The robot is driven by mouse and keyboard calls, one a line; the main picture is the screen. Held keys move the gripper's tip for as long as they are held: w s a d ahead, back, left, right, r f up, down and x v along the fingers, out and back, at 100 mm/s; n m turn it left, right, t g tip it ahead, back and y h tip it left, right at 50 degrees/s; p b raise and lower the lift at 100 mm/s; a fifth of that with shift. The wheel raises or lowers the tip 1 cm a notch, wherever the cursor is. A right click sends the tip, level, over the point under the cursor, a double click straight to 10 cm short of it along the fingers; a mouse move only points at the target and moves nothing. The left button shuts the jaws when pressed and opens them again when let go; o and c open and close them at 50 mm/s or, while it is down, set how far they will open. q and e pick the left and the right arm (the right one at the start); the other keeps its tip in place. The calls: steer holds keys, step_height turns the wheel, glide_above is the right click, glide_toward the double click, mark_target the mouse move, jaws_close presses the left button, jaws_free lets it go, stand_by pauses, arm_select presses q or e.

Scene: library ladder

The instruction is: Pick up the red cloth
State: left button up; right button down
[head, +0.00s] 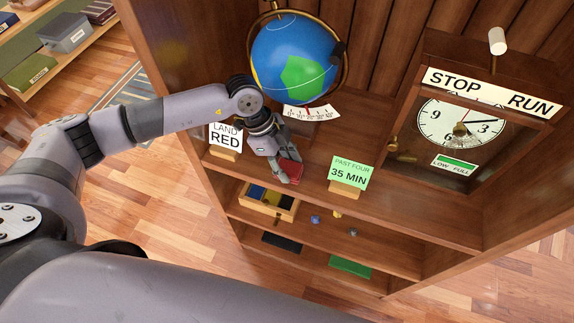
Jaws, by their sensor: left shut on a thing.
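The red cloth (289,172) is a small, dark red folded piece at the tip of my left gripper (285,174). The gripper points down over the upper shelf, between the white LAND RED card and the green PAST FOUR 35 MIN card, and is shut on the cloth. The fingers hide part of the cloth. I cannot tell whether the cloth touches the shelf. My right gripper is not in view.
A blue globe (289,55) stands behind my left gripper. The white card (225,136) is left, the green card (350,173) right. A clock (460,122) in a wooden case is further right. Below are a partitioned drawer (246,207) and small items.

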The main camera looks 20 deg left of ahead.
mark_target(287, 167)
arm_select(q)
step_height(287, 167, up, 20)
steer(key=b, duration=0.3)
steer(key=o, duration=0.6)
steer(key=shift+f, duration=0.1)
steer(key=c, duration=0.5)
steer(key=shift+f, duration=0.1)
